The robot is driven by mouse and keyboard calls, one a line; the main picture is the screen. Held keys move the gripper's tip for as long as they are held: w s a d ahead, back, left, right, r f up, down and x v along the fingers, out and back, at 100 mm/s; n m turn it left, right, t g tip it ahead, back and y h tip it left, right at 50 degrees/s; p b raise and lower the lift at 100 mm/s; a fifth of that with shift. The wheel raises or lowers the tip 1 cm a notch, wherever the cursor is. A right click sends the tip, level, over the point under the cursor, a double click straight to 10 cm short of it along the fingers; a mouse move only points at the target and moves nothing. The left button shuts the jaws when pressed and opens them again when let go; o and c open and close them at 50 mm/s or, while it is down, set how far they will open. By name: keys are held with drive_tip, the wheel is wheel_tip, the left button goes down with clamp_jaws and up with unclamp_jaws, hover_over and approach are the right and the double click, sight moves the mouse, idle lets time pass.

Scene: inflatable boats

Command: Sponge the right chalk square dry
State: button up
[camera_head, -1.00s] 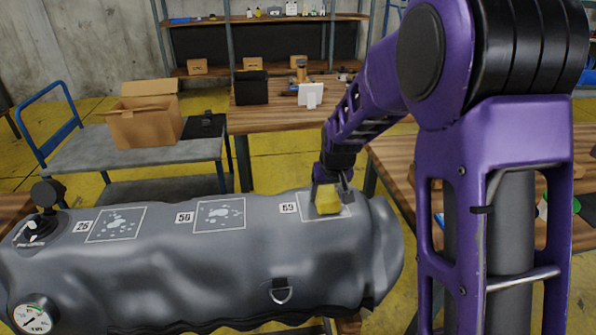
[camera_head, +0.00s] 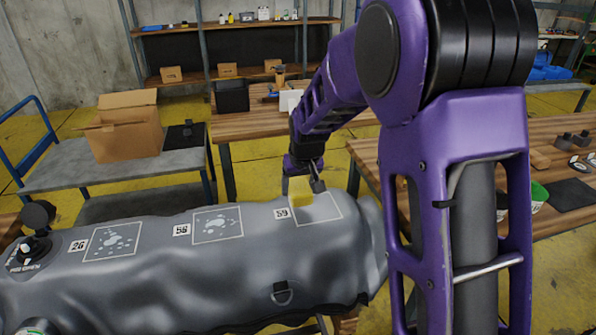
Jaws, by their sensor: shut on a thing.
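The right chalk square (camera_head: 322,210) is outlined on the grey inflatable tube (camera_head: 185,285), beside a label that reads 59. My gripper (camera_head: 302,184) is shut on a yellow sponge (camera_head: 300,192) at the left part of this square. The sponge looks in contact with the tube or just above it; I cannot tell which. The visible part of the square shows no white droplets. The middle chalk square (camera_head: 217,224) and the left chalk square (camera_head: 113,242) both hold pale wet spots.
A black valve (camera_head: 38,240) and a gauge (camera_head: 38,328) sit at the tube's left end. Behind are a grey cart (camera_head: 150,172) with a cardboard box (camera_head: 124,130) and a wooden table (camera_head: 245,124). Another wooden table (camera_head: 560,225) with small items stands at right.

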drive_tip(key=shift+r+p, duration=0.95)
drive_tip(key=shift+r, duration=0.8)
